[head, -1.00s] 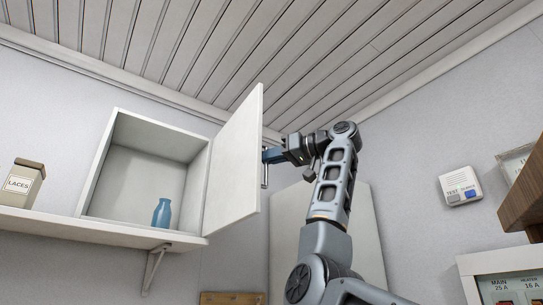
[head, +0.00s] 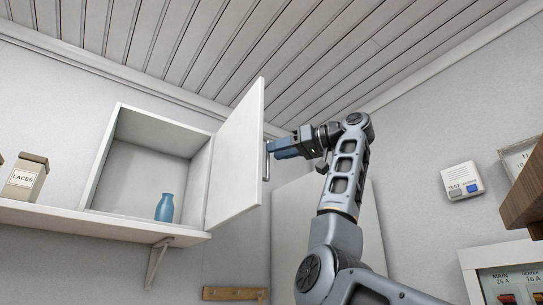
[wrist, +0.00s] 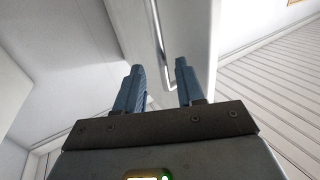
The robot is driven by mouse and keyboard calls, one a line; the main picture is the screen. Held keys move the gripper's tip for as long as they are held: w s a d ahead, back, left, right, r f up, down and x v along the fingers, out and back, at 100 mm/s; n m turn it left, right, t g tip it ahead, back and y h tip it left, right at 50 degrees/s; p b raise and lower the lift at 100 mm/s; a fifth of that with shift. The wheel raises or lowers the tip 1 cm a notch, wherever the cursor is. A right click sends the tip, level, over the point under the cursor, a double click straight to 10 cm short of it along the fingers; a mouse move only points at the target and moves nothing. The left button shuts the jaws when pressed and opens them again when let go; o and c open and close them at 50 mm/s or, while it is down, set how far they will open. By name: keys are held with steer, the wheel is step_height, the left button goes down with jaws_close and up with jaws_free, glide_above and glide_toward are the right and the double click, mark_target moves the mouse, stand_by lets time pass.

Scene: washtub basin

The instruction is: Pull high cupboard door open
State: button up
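The high cupboard (head: 97,165) is a white box on the wall shelf, with its interior in plain view. Its white door (head: 235,155) stands swung wide open on the right side and also shows in the wrist view (wrist: 198,35). A metal bar handle (head: 266,162) is on the door's outer face; in the wrist view the handle (wrist: 160,45) runs lengthwise between the lines of the two fingers. My gripper (head: 274,150) is just right of the handle, its blue fingers apart. In the wrist view my gripper (wrist: 159,68) is open, with nothing clamped.
A blue bottle (head: 164,208) stands inside the cupboard. A LACES canister (head: 25,178) stands on the white shelf (head: 100,223) to the left. A switch box (head: 461,181) is on the right wall, with a wooden shelf (head: 525,190) and a breaker panel (head: 508,282) further right.

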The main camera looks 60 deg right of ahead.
steer(key=shift+s+d+b, duration=0.15)
steer(key=shift+s+b, duration=0.1)
steer(key=shift+s, duration=0.9)
steer(key=shift+s+d+b, duration=0.15)
steer(key=shift+s+b, duration=0.1)
steer(key=shift+s, duration=0.9)
